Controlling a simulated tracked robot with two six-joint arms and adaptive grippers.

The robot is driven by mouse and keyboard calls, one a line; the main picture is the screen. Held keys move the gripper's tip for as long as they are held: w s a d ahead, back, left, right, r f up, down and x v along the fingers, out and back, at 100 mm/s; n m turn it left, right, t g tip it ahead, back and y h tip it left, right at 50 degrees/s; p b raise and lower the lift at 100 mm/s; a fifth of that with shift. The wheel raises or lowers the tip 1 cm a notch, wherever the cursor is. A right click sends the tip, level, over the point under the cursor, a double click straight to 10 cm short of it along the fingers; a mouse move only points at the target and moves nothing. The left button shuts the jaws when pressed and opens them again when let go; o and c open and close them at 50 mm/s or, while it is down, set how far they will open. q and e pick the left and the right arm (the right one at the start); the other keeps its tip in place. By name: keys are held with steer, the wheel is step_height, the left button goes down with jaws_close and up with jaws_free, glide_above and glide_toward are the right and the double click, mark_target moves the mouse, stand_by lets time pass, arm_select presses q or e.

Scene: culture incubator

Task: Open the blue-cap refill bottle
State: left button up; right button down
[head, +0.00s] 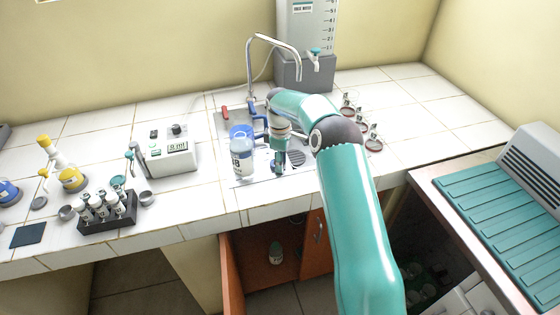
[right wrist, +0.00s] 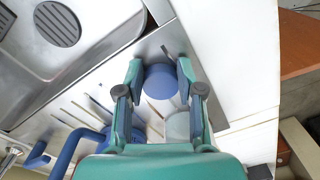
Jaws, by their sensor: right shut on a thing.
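My right gripper (head: 279,162) is just right of the bottle, pointing down. In the right wrist view the gripper (right wrist: 160,78) is shut on a round blue cap (right wrist: 161,84). The pale round top of the bottle (right wrist: 181,126) shows beside the cap, apart from it. My left gripper is in neither view.
The steel sink (head: 300,165) has a tall tap (head: 249,70) behind it. Blue curved parts (right wrist: 40,152) lie close to the gripper. A white device (head: 172,158) and a dark tube rack (head: 107,220) stand left. Small flasks (head: 373,143) stand right.

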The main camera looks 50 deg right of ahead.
steer(key=shift+f, duration=0.15)
steer(key=c, duration=0.7)
jaws_free()
steer(key=shift+r, duration=0.2)
step_height(320, 180, up, 12)
steer(key=shift+w, duration=0.1)
